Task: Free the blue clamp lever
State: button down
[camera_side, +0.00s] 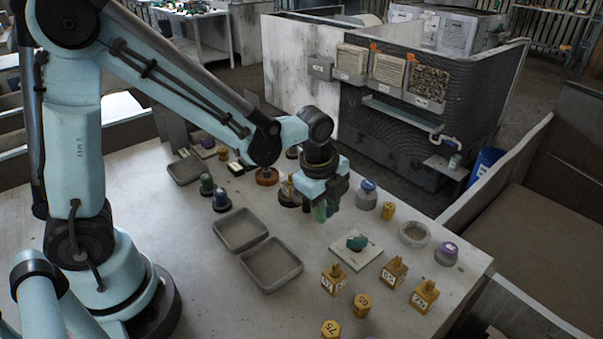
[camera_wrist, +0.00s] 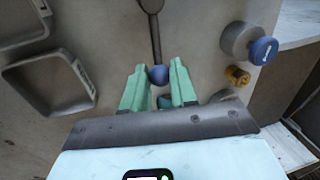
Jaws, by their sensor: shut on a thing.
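The blue clamp lever shows in the wrist view as a dark bar (camera_wrist: 155,35) ending in a round blue knob (camera_wrist: 158,75). My gripper (camera_wrist: 159,68) has its two pale green fingers on either side of the knob and is shut on it. A small blue-teal piece (camera_wrist: 165,102) shows deeper between the fingers; I cannot tell what it is. In the side view my gripper (camera_side: 325,211) points down low over the table, and its fingers and wrist hide the lever's knob.
Two grey trays (camera_side: 240,230) (camera_side: 270,264) lie left of my gripper. A blue-capped grey cylinder (camera_side: 367,194) and a yellow block (camera_side: 388,211) stand close on its right. A plate with a green piece (camera_side: 357,243) and several yellow numbered blocks (camera_side: 334,279) are nearer the front.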

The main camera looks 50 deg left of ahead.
jog(key=shift+s, duration=0.1)
jog(key=s+m, duration=0.2)
jog(key=m, duration=0.1)
jog(key=shift+a+m+h, duration=0.3)
jog(key=shift+a, duration=0.1)
jog(key=s+m, duration=0.1)
jog(key=a+m, duration=0.1)
jog(key=m, duration=0.1)
jog(key=shift+s+a+m+h, duration=0.1)
jog(key=shift+s+m+h, duration=0.2)
jog(key=shift+s, duration=0.05)
jog(key=a+m, duration=0.1)
jog(key=s+m, duration=0.1)
jog(key=m, duration=0.1)
jog(key=shift+s+a+m+g+h, duration=0.1)
jog(key=shift+a+m+g+h, duration=0.2)
jog(key=shift+a+g, duration=0.1)
jog(key=shift+s+a+m+g, duration=0.2)
jog(key=shift+a+m, duration=0.3)
jog(key=shift+m, duration=0.45)
jog(key=shift+s+a+m+g, duration=0.2)
jog(key=shift+a+m, duration=0.25)
jog(key=shift+m, duration=0.5)
jog(key=c, duration=0.9)
grip_release()
